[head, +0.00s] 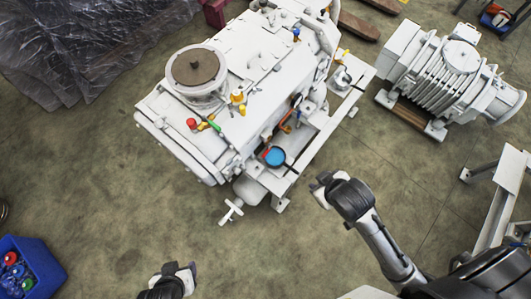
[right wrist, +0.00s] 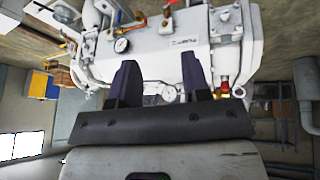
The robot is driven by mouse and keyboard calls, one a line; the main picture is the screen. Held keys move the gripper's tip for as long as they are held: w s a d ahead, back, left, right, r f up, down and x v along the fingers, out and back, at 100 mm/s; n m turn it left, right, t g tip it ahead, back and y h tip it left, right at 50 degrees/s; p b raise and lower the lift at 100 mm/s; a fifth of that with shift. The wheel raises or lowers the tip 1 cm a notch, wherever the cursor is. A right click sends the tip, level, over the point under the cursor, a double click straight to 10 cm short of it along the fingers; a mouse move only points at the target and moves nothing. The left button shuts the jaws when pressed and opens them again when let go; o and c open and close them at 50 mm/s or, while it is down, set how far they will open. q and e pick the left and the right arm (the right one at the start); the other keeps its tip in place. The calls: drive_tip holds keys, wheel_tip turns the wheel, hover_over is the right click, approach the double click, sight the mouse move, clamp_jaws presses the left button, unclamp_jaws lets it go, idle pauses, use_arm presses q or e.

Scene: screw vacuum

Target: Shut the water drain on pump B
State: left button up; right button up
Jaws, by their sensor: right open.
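A white vacuum pump (head: 245,75) stands in the middle of the head view. Small red (head: 191,124), yellow (head: 237,97) and green (head: 214,125) valve parts sit on its top, and a white T-shaped handle (head: 231,211) sticks out at its lower end. I cannot tell which part is the water drain, and no pump B label is readable. My right gripper (head: 318,188) is right of the pump's lower frame, apart from it. In the right wrist view its fingers (right wrist: 160,72) are spread and empty before white machinery. My left gripper (head: 190,270) is at the bottom, its jaws unclear.
A second white ribbed machine (head: 445,75) stands at the upper right. A blue crate (head: 35,265) with coloured items is at lower left, and plastic-wrapped goods (head: 80,45) at upper left. A white frame (head: 505,190) stands at right. Floor below the pump is clear.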

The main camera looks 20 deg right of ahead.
sight(265, 153)
drive_tip(key=w+d+f+n+t+h+b, duration=0.15)
drive_tip(key=w+f+b, duration=0.25)
drive_tip(key=f+b, duration=0.8)
drive_tip(key=w+d+f+n+t+h+b, duration=0.1)
drive_tip(key=w+d+f+n+t+b, duration=0.2)
drive_tip(key=f+b, duration=0.9)
drive_tip(key=w+d+f+n+t+h+b, duration=0.1)
drive_tip(key=w+f+n+h+b, duration=0.3)
drive_tip(key=f+b, duration=0.8)
drive_tip(key=w+a+n+t+y+p, duration=0.3)
drive_tip(key=w+a+n+t+y, duration=0.2)
drive_tip(key=a+n+y, duration=0.6)
drive_tip(key=shift+n+h, duration=0.45)
drive_tip(key=shift+n, duration=0.1)
drive_tip(key=b+x, duration=0.1)
drive_tip(key=x, duration=0.2)
drive_tip(key=d+x, duration=0.1)
drive_tip(key=x, duration=0.2)
drive_tip(key=d+b+x, duration=0.1)
drive_tip(key=x, duration=0.3)
drive_tip(key=shift+w+d+b, duration=0.15)
drive_tip(key=shift+w+b, duration=0.05)
drive_tip(key=shift+b, duration=0.15)
drive_tip(key=shift+w, duration=0.9)
drive_tip(key=shift+a, duration=0.2)
drive_tip(key=shift+c, duration=0.3)
